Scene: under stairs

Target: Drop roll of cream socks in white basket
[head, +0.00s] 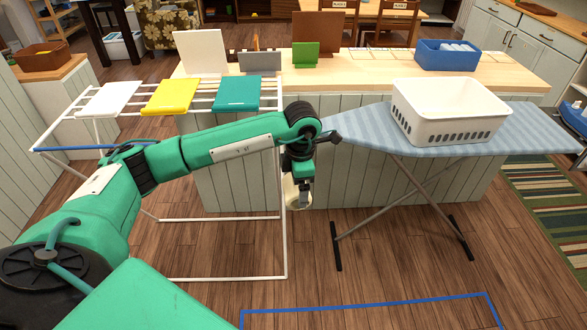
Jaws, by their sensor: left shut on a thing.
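My left gripper (300,196) hangs pointing down between the drying rack and the ironing board. It is shut on the roll of cream socks (292,194), which shows partly behind the fingers, below the board's top level. The white basket (448,118), with slotted sides, stands upright on the right part of the ironing board, to the right of my gripper and apart from it. The inside of the basket that shows looks empty; its near bottom is hidden by the front wall. My right gripper is not in view.
The blue striped ironing board (365,128) has bare room left of the basket. A white drying rack (283,235) with white, yellow and teal cloths (237,93) stands left. Behind is a wooden counter (345,68) with a blue bin (447,55). Blue tape (365,308) marks the floor.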

